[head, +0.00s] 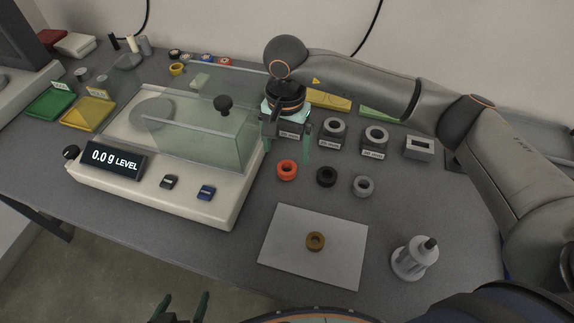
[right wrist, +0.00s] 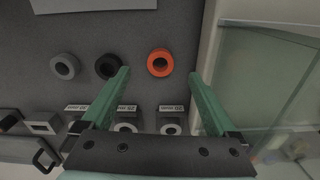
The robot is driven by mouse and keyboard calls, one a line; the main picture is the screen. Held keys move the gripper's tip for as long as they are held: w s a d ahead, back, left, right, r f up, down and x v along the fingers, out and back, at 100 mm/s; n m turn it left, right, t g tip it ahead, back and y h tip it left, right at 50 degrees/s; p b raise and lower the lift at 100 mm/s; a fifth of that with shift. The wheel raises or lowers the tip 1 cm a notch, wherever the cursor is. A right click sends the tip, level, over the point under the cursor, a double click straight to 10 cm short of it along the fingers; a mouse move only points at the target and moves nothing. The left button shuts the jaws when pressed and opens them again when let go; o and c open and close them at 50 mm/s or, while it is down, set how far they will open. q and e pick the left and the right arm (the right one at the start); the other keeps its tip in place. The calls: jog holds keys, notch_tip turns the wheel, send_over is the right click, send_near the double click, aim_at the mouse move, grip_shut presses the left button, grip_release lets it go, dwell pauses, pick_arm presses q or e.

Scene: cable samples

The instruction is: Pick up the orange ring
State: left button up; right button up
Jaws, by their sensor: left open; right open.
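The orange ring (head: 287,170) lies flat on the grey table, right of the balance. In the right wrist view the orange ring (right wrist: 160,63) sits just beyond and between my open fingertips. My right gripper (head: 291,150) is open and empty, pointing down above the table behind the ring; its green fingers (right wrist: 160,75) show in the wrist view. My left gripper (head: 182,308) is open and empty at the bottom edge of the head view. A black ring (head: 326,176) and a grey ring (head: 363,186) lie to the right of the orange one.
A balance (head: 165,195) with a glass draft shield (head: 200,130) stands close left of the ring. Labelled blocks with rings (head: 333,130) stand behind. A brown ring (head: 315,241) lies on a white sheet (head: 285,262) in front.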

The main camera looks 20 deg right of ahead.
aim_at(286, 166)
jog(key=f+p, duration=0.1)
jog(key=f, duration=0.6)
jog(key=shift+w+f, duration=0.1)
jog(key=shift+w, duration=0.1)
jog(key=c, duration=1.4)
